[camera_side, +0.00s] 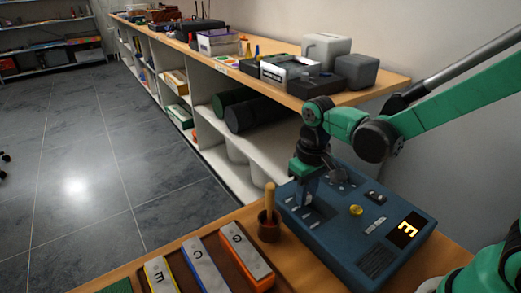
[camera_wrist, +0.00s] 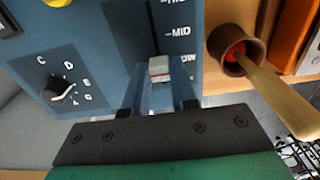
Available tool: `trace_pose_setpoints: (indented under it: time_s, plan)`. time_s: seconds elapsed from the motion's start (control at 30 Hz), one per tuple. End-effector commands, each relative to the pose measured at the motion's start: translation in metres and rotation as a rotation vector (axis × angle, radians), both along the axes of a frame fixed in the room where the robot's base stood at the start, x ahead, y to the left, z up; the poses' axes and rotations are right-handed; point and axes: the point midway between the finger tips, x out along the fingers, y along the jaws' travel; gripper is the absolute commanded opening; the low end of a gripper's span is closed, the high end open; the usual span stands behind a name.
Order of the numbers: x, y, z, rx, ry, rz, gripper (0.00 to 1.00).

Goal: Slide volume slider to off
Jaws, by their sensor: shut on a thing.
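The blue instrument box (camera_side: 352,262) sits on the near wooden table in the side view, with a lit display (camera_side: 407,230) showing one orange character. Its panel (camera_wrist: 108,40) fills much of the wrist view. The volume slider's pale knob (camera_wrist: 159,68) with a red line sits in a vertical slot, below the MID mark and beside a partly hidden mark that ends in "OW". My gripper (camera_wrist: 158,84) is shut on the knob, one finger on each side. In the side view my gripper (camera_side: 306,204) reaches down onto the box's left part, and the knob is hidden there.
A brown cup with a wooden-handled mallet (camera_side: 270,200) stands close left of the box; the mallet handle (camera_wrist: 278,97) also shows in the wrist view. Coloured chime bars (camera_side: 205,262) lie further left. A rotary knob (camera_wrist: 60,92) is on the panel. Shelving stands behind.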

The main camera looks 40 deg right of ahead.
Motion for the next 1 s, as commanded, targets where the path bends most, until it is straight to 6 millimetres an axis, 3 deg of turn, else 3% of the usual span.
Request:
trace_pose_setpoints:
  time_s: [0.87,1.0]
  plan:
    - [0.0002,0.0005,0.0003,0.002,0.000,0.001,0.00]
    - [0.0082,0.0005,0.0004,0.002,0.000,0.000,0.00]
